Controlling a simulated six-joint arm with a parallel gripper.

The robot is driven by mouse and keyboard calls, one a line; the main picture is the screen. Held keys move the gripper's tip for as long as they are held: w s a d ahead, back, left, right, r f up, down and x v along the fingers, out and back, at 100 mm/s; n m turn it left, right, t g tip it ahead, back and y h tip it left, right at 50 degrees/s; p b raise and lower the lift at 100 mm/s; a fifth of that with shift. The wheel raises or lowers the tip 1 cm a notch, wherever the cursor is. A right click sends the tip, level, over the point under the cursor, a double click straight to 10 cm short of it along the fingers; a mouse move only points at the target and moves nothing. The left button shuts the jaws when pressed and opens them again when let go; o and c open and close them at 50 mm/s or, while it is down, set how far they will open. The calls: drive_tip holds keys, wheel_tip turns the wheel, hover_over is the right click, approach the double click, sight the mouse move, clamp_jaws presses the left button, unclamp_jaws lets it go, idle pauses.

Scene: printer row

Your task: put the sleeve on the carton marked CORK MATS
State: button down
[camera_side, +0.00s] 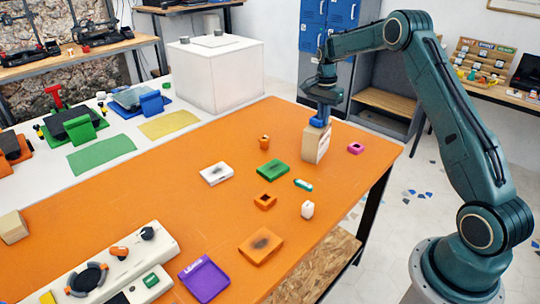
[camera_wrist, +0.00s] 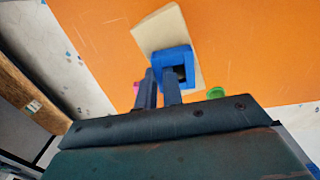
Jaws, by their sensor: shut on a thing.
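A blue square sleeve (camera_side: 316,122) is held by my gripper (camera_side: 323,108), which is shut on one of its walls. In the wrist view the sleeve (camera_wrist: 172,58) is a blue ring with a dark opening, and the fingers of my gripper (camera_wrist: 164,84) meet its near side. A tall beige carton (camera_side: 313,147) stands upright on the orange table directly below the sleeve. It also shows behind the sleeve in the wrist view (camera_wrist: 158,30). The print on its side is too small to read. I cannot tell whether the sleeve is around the carton's top or just above it.
On the orange table (camera_side: 150,185), a pink piece (camera_side: 355,148) lies right of the carton. A green block (camera_side: 273,170), a white tray (camera_side: 216,173) and orange pieces (camera_side: 265,201) lie nearer. Another beige box (camera_side: 13,227) stands at far left. The table's right edge is close.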

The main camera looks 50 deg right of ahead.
drive_tip(key=shift+f, duration=0.25)
drive_tip(key=c, duration=1.5)
unclamp_jaws()
drive_tip(key=shift+c, duration=0.2)
drive_tip(key=shift+r, duration=0.1)
wheel_tip(320, 180, up, 12)
drive_tip(key=shift+w, duration=0.3)
